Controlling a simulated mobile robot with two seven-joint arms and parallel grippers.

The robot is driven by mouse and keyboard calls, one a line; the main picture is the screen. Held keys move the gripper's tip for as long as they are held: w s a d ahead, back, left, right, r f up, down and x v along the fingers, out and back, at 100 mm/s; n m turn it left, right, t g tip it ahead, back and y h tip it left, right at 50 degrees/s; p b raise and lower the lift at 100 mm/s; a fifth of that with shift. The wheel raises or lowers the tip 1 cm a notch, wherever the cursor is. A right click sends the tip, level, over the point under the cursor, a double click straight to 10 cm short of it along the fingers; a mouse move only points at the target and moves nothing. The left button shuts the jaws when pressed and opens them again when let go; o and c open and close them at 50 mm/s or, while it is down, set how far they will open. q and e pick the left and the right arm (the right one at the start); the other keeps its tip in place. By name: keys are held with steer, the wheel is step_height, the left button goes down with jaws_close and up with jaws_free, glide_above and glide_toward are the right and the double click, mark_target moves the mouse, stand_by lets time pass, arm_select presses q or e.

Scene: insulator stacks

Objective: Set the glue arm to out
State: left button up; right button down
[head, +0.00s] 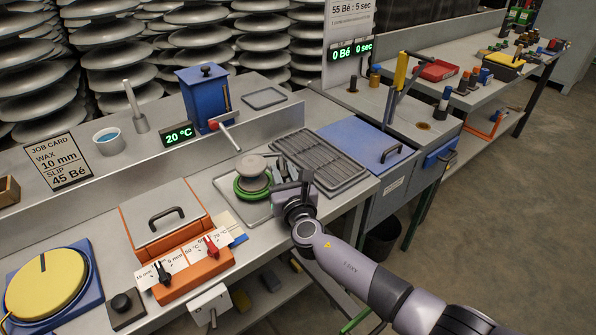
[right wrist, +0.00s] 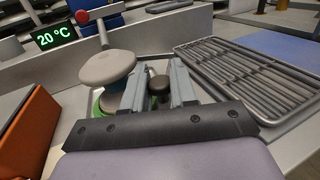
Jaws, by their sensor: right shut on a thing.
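A blue tank (head: 203,98) stands at the back of the bench, with a red-ended metal arm (head: 226,124) at its front; this may be the glue arm. The red end (right wrist: 82,16) also shows in the right wrist view. My right gripper (head: 287,190) is low over the bench, right of a grey insulator disc (head: 251,165) on a green ring (head: 250,190). In the right wrist view its fingers (right wrist: 158,92) close around a dark round knob (right wrist: 159,84). What the knob belongs to is mostly hidden. My left gripper is out of view.
A metal rack (head: 320,160) lies right of the gripper. An orange box with a handle (head: 163,220) and an orange dial panel (head: 195,268) stand to the left. A green 20 °C display (head: 179,134) is behind. A blue lidded tank (head: 365,150) is farther right.

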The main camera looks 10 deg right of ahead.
steer(key=shift+a+m+h, duration=0.25)
steer(key=shift+m+h, duration=0.05)
steer(key=shift+h, duration=0.2)
steer(key=c, duration=1)
jaws_free()
